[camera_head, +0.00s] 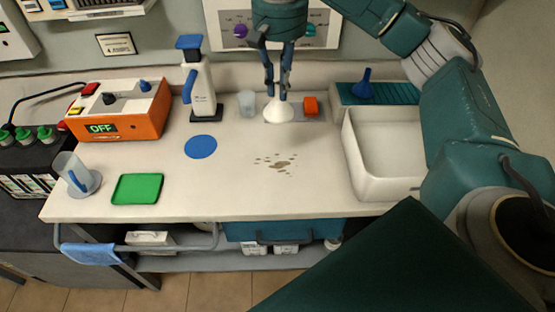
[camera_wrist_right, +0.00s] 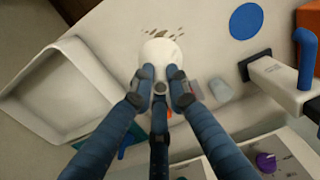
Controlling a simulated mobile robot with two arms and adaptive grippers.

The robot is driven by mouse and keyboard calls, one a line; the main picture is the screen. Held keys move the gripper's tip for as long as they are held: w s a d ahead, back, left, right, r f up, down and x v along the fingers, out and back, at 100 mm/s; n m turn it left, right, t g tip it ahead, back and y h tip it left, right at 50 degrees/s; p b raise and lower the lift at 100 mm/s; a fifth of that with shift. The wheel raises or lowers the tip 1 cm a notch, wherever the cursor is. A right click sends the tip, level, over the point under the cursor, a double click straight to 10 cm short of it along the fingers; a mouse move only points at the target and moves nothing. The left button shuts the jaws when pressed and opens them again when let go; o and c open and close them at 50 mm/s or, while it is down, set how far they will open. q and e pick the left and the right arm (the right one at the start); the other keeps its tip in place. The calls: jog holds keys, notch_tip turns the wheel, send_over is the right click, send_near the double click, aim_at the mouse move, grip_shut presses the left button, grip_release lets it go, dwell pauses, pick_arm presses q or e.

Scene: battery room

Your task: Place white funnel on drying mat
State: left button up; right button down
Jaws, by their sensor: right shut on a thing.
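The white funnel (camera_head: 278,113) is wide end down at the back middle of the counter, over or on the left part of a grey tray (camera_head: 316,116). My right gripper (camera_head: 278,92) comes down from above and is shut on its narrow stem. In the right wrist view the funnel's white cone (camera_wrist_right: 161,55) shows beyond the fingertips (camera_wrist_right: 160,88). I cannot tell whether its rim touches the surface. A teal ribbed mat (camera_head: 400,94), apparently the drying mat, lies at the back right with a blue funnel (camera_head: 363,84) upright on it. My left gripper is not in view.
An orange block (camera_head: 311,106) sits just right of the white funnel. A clear cup (camera_head: 247,103) and a white-blue bottle-like device (camera_head: 200,88) stand to the left. A white sink basin (camera_head: 384,150) lies in front of the mat. Brown spots (camera_head: 280,164) mark the counter.

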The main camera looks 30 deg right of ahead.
aim_at(279, 112)
notch_tip(279, 112, down, 7)
jog(key=shift+s+a+f+b, duration=0.1)
jog(key=shift+f+b, duration=0.1)
jog(key=shift+b, duration=0.35)
notch_tip(279, 112, down, 12)
jog(key=shift+r+p, duration=0.1)
jog(key=shift+p, duration=1)
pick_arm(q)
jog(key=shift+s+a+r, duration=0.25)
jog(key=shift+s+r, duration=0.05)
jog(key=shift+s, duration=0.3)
pick_arm(e)
jog(key=shift+f+b, duration=0.2)
jog(key=shift+b, duration=0.1)
jog(key=c, duration=1.7)
grip_release()
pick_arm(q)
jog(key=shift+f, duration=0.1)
pick_arm(e)
jog(key=shift+r, duration=0.15)
